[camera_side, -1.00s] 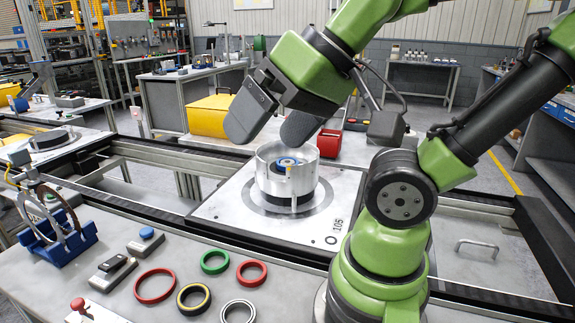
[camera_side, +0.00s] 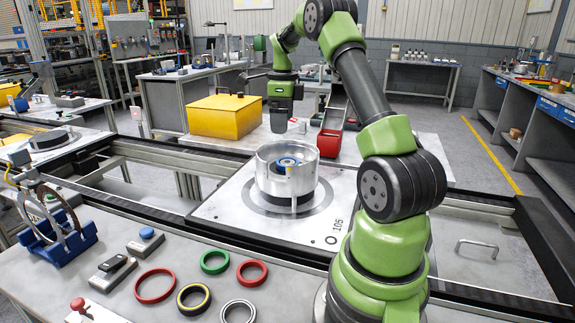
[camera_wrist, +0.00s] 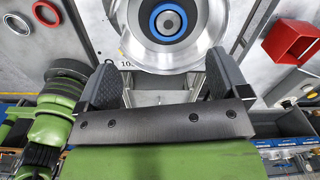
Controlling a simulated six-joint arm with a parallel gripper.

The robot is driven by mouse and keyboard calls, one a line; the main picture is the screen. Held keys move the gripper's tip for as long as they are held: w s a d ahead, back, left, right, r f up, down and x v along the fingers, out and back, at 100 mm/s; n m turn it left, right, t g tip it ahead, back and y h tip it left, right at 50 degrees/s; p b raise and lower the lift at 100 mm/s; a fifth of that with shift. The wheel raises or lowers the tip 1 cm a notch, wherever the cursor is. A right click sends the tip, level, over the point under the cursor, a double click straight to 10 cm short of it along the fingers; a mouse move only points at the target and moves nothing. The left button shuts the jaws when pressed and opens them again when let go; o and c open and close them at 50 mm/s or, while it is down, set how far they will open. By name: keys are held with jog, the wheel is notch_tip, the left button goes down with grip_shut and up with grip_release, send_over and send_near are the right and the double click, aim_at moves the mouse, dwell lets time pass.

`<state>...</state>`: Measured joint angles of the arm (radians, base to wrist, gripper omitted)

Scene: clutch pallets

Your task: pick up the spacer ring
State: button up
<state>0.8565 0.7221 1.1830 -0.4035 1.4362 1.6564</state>
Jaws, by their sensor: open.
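Several loose rings lie flat on the front bench. They include a plain silver ring (camera_side: 238,311), a large red ring (camera_side: 155,286), a black and yellow ring (camera_side: 194,298), a green ring (camera_side: 214,262) and a smaller red ring (camera_side: 252,272). I cannot tell for sure which is the spacer ring. In the wrist view a silver ring (camera_wrist: 16,24) and a red ring (camera_wrist: 47,12) show at the top left. My gripper (camera_side: 284,122) is beyond the pallet, away from these rings. In the wrist view its jaws (camera_wrist: 164,82) are apart, with nothing between them.
A metal clutch housing (camera_side: 287,178) with a blue ring inside stands on the pallet plate (camera_side: 232,207). A yellow box (camera_side: 220,117) and a red bin (camera_side: 330,144) are at the back. A blue stand (camera_side: 58,244) holds upright rings at the left.

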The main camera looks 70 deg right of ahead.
jog(key=m, duration=0.1)
send_over(287, 162)
notch_tip(287, 162, down, 6)
jog(key=shift+r, duration=0.2)
notch_tip(287, 162, down, 6)
jog(key=shift+r, duration=0.1)
jog(key=c, duration=1)
